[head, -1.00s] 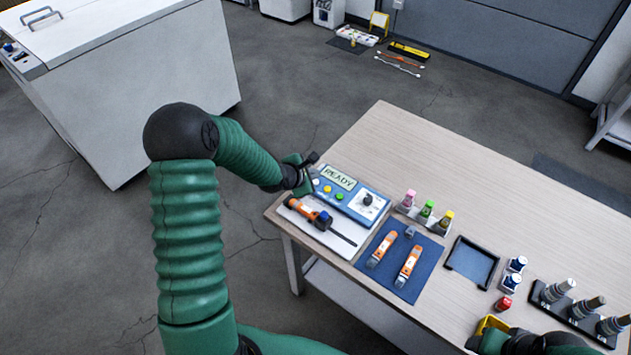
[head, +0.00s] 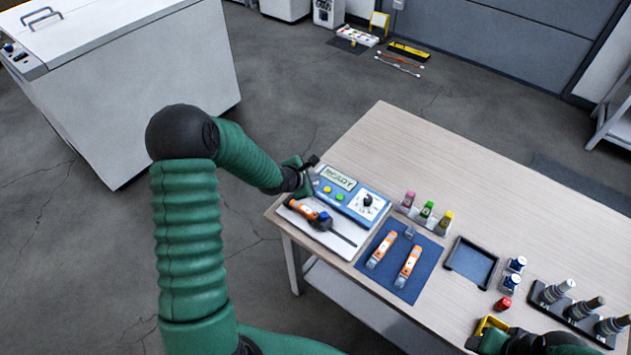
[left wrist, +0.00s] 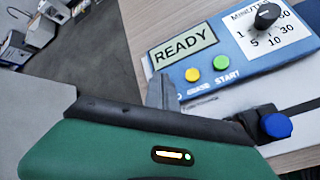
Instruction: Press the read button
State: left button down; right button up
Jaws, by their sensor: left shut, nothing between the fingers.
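The blue panel (head: 352,187) of the reader stands at the table's left end. It has a READY display (head: 339,178), a yellow ERASE button (left wrist: 193,75), a green START button (left wrist: 219,63) and a black MINUTES dial (left wrist: 267,15). My left gripper (head: 311,176) is shut and empty at the panel's left end. In the left wrist view its grey fingertip (left wrist: 160,92) covers the spot left of the yellow button; only the letter D of a label shows there. The read button is hidden, and I cannot tell whether the finger touches it. My right gripper (head: 508,341) is partly in view at the bottom right.
An orange and black tool (head: 308,211) lies in front of the panel. A blue mat (head: 388,283) with orange tools, several coloured vials (head: 427,210), a dark tray (head: 471,263) and a yellow object (head: 491,324) are to the right. The table's back is clear.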

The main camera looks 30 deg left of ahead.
pick_arm(q)
jog(key=shift+f, duration=0.4)
dwell(0.8)
jog(key=shift+r+p, duration=0.85)
jog(key=shift+p, duration=0.15)
notch_tip(320, 180, up, 5)
jog(key=p, duration=0.5)
jog(key=shift+r, duration=0.1)
